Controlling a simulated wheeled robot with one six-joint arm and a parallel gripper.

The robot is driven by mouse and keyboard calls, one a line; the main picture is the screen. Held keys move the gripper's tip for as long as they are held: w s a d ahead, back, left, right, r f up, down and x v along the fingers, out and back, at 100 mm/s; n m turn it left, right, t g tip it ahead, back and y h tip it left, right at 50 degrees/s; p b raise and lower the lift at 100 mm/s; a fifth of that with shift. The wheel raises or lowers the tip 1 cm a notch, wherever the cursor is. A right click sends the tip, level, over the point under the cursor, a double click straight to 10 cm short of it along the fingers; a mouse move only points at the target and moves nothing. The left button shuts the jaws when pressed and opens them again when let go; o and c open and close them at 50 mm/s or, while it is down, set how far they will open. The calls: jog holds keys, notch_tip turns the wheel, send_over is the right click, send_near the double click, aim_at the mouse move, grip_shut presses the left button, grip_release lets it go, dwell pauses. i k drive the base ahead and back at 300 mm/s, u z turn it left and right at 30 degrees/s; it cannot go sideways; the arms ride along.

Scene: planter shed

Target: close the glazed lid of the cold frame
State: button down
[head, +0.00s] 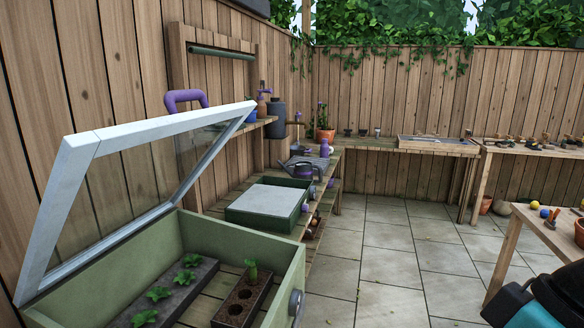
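The cold frame (288,258) is a pale green wooden box at the lower left of the head view. Its glazed lid (150,129) has a whitish frame around clear glass and stands open, tilted up from the left side. Inside lie a dark tray of green seedlings (190,262) and a brown planter block (243,298) with holes and one small plant. A round grey knob (296,303) is on the box's right wall. My gripper is not in view; a dark and teal shape fills the bottom right corner.
A green box with a grey top (266,202) stands beyond the cold frame, with a watering can (308,170) behind it. A wooden bench (437,147) runs along the back fence. A table (545,238) stands at right. The paved floor (385,262) between is clear.

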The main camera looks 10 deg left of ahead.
aim_at(75, 152)
jog(key=z, duration=0.95)
jog(key=i, duration=1.5)
jog(key=u, duration=3.15)
jog(key=i, duration=0.45)
jog(key=u, duration=0.05)
